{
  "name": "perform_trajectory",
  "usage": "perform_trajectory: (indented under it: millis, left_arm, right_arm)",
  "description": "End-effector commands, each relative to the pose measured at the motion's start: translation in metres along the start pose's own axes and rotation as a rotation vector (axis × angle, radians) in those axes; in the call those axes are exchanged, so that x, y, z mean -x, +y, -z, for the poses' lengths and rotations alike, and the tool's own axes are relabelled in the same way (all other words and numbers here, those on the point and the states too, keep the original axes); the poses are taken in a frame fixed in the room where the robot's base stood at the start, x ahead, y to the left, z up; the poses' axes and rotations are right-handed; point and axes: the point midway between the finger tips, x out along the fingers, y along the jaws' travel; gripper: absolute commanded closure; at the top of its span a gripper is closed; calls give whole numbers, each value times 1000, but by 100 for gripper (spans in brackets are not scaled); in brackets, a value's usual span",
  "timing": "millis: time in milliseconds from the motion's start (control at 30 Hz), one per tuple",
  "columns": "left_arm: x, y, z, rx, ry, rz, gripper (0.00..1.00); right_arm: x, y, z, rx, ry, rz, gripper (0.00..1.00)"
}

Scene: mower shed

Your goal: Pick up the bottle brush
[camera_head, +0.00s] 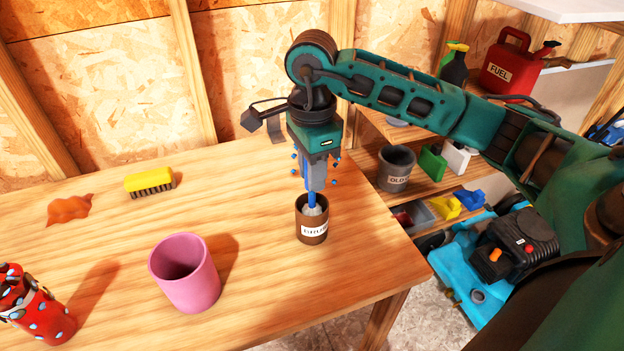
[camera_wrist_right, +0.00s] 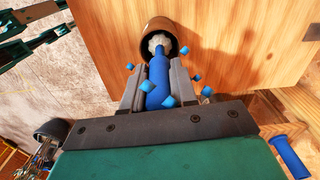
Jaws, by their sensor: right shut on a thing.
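The bottle brush (camera_head: 312,200) has a blue handle and a pale bristle head. It stands upright with its head in the mouth of a brown labelled can (camera_head: 312,232) near the right edge of the table. My right gripper (camera_head: 316,184) points down over the can and is shut on the blue handle. In the right wrist view the handle of the brush (camera_wrist_right: 158,75) lies between the two grey fingers (camera_wrist_right: 155,88), and the pale head shows in the can (camera_wrist_right: 147,42). The lower part of the head is hidden in the can.
On the wooden table (camera_head: 110,240) are a pink cup (camera_head: 185,275), a yellow scrubbing brush (camera_head: 149,182), an orange-brown flat piece (camera_head: 70,208) and a red spotted object (camera_head: 38,310). Right of the table are shelves with a dark pot (camera_head: 396,168) and a red fuel can (camera_head: 506,65).

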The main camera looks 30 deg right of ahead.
Motion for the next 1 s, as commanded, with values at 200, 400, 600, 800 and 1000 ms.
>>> perform_trajectory:
  millis: [200,400,600,800,1000]
  left_arm:
    - [1,0,0,0,-2,0,8]
    - [4,0,2,0,-5,-1,8]
    - [14,0,15,1,-7,-1,8]
    - [20,0,24,1,-7,-1,8]
    - [22,0,27,0,-6,0,8]
  right_arm:
    - [27,-1,0,1,-2,6,100]
    - [77,-2,0,0,-2,10,100]
    - [133,-1,0,-1,0,9,100]
    - [170,-1,0,-1,-1,6,100]
    - [188,0,0,0,0,3,100]
